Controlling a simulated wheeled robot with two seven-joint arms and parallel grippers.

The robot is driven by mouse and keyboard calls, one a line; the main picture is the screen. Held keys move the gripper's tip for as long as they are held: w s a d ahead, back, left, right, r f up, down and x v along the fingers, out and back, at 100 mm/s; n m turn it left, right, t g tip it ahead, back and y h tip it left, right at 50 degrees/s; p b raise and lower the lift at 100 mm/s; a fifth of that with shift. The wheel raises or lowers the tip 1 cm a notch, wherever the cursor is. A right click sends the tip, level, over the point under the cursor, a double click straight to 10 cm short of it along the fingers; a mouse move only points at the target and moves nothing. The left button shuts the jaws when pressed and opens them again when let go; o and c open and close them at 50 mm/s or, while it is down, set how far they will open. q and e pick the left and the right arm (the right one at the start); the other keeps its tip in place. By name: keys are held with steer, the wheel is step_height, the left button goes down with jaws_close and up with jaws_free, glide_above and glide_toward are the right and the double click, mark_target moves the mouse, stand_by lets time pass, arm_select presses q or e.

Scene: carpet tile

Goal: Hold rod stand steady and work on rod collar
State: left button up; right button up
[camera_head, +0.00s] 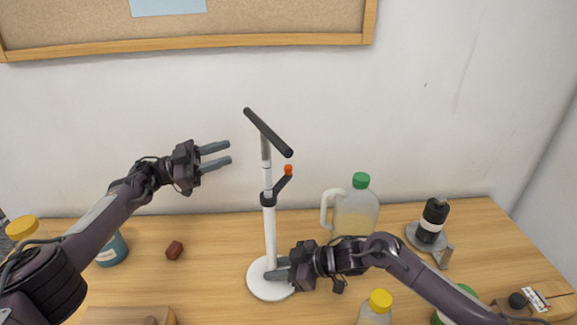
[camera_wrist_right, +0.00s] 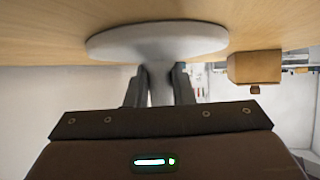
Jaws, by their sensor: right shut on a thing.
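The rod stand (camera_head: 269,230) stands upright on the table, with a white round base, a white pole and a black crossbar on top. Its black rod collar (camera_head: 268,198) sits partway up the pole and carries a lever with an orange tip (camera_head: 288,170). My right gripper (camera_head: 277,272) is shut on the pole low down, just above the base. The right wrist view shows both fingers at the pole under the white base (camera_wrist_right: 157,42). My left gripper (camera_head: 222,156) is open and empty, in the air left of the pole and above the collar's height.
A jug with a green cap (camera_head: 354,212) stands behind my right gripper. A dark bottle (camera_head: 433,220) on a grey holder is at the right. A yellow-capped bottle (camera_head: 376,308) is at the front. A small dark red block (camera_head: 174,250) lies left of the base.

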mark_target(288, 166)
arm_select(q)
steer(key=s+d+g+y, duration=0.1)
steer(key=s+d+g, duration=0.1)
steer(key=d, duration=0.3)
steer(key=s+d+g+y, duration=0.1)
steer(key=s+d+g, duration=0.1)
steer(key=d, duration=0.3)
steer(key=s+d+r+g+y, duration=0.1)
steer(key=s+d+g, duration=0.1)
steer(key=d, duration=0.3)
steer(key=shift+s+d+y, duration=0.35)
steer(key=shift+s+y, duration=0.05)
steer(key=shift+s, duration=0.45)
steer(key=shift+r, duration=0.1)
jaws_close()
